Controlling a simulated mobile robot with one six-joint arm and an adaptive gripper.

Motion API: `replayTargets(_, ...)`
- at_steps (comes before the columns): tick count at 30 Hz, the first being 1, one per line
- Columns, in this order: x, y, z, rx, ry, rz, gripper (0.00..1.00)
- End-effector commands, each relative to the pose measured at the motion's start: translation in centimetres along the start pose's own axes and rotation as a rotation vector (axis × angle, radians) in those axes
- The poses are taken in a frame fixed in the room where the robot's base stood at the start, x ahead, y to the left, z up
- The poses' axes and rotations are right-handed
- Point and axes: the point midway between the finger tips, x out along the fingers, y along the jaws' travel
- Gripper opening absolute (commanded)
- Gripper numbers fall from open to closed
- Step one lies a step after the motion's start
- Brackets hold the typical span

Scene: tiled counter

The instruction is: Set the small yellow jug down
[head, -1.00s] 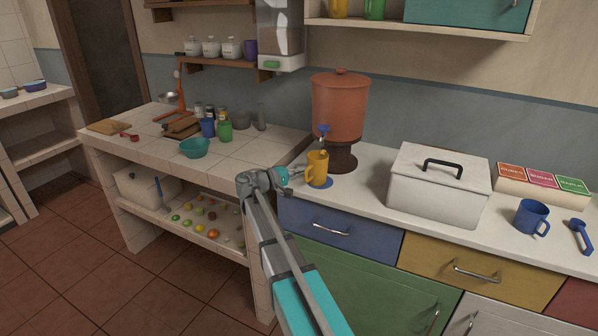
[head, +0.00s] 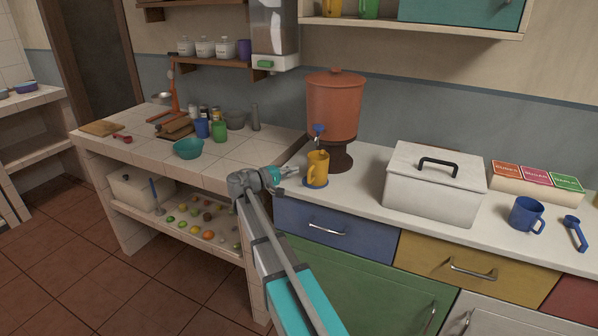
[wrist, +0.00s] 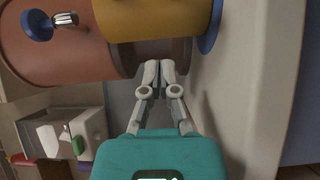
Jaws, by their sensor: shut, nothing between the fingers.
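The small yellow jug (head: 318,168) stands upright on a round blue mat (head: 314,183) on the counter, below the blue tap of the clay water dispenser. My gripper (head: 294,171) is just left of the jug, shut and empty. In the wrist view the jug (wrist: 160,16) fills the upper middle, partly cut off by the frame, with the mat (wrist: 209,28) at its base. The fingertips (wrist: 160,68) are together, pointing at the jug, with a small gap seeming to lie between them.
The clay dispenser (head: 334,105) stands right behind the jug. A white lidded box (head: 435,188) and a blue mug (head: 526,214) are to the right. The tiled counter (head: 235,160) at left holds a teal bowl (head: 188,149) and cups. Open counter lies between jug and box.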

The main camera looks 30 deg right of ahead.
Motion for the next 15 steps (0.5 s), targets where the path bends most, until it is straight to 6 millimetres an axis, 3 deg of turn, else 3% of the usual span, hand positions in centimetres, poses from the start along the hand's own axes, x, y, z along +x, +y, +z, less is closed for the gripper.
replayTargets(15, -8.1, 0.0, -0.5, 0.0, 0.003, 0.0, 0.0)
